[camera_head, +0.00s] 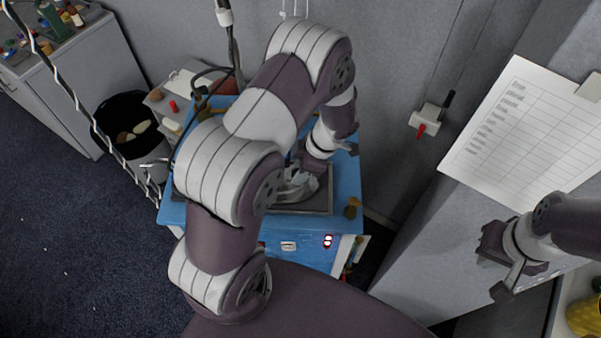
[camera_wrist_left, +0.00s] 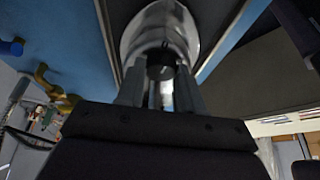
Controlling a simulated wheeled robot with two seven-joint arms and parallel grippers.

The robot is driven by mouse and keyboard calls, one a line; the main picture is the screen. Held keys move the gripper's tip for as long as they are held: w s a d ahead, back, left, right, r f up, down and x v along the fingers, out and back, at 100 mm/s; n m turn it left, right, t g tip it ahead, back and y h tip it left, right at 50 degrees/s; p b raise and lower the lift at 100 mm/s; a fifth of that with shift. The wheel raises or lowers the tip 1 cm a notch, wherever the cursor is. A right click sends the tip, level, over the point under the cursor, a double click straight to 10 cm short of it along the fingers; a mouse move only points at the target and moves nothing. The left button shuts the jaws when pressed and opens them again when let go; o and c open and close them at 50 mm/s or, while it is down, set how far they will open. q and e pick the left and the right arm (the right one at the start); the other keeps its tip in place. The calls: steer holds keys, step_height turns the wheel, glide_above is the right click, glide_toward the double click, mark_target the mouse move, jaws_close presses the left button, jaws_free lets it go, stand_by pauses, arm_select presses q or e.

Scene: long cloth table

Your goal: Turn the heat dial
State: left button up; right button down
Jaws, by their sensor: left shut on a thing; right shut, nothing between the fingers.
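A blue unit (camera_head: 346,187) stands below my left arm. A shiny metal piece (camera_head: 297,186) sits over a grey tray-like recess in its top. My left gripper (camera_head: 313,166) reaches down at this piece, and its fingers are mostly hidden in the head view. In the left wrist view, the fingers (camera_wrist_left: 160,92) are shut on a small dark knob (camera_wrist_left: 160,65) in front of a rounded shiny metal body (camera_wrist_left: 160,28). I cannot tell for sure that this knob is the heat dial. My right gripper (camera_head: 499,268) is shut and empty, over at the right.
The blue front panel has a small white part (camera_head: 288,246) and a lit red switch (camera_head: 327,241). A sheet of paper (camera_head: 525,135) is at the right, near a wall box with a red part (camera_head: 424,122). A black bin (camera_head: 122,112) stands at left; the dark floor beyond is clear.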

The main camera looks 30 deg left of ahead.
arm_select(q)
steer(key=m+b, duration=0.2)
steer(key=b, duration=0.1)
steer(key=m+t+b, duration=0.1)
steer(key=m+b, duration=0.1)
steer(key=b, duration=0.1)
steer(key=m+t+b, duration=0.1)
steer(key=m+b, duration=0.1)
steer(key=b, duration=0.1)
steer(key=shift+s+f, duration=0.2)
steer(key=shift+f, duration=0.1)
steer(key=shift+r+m+t+b, duration=0.3)
steer(key=shift+m+t+b, duration=0.4)
steer(key=shift+m+b, duration=0.75)
steer(key=o, duration=1)
steer(key=shift+s, duration=0.1)
steer(key=shift+d+r, duration=0.1)
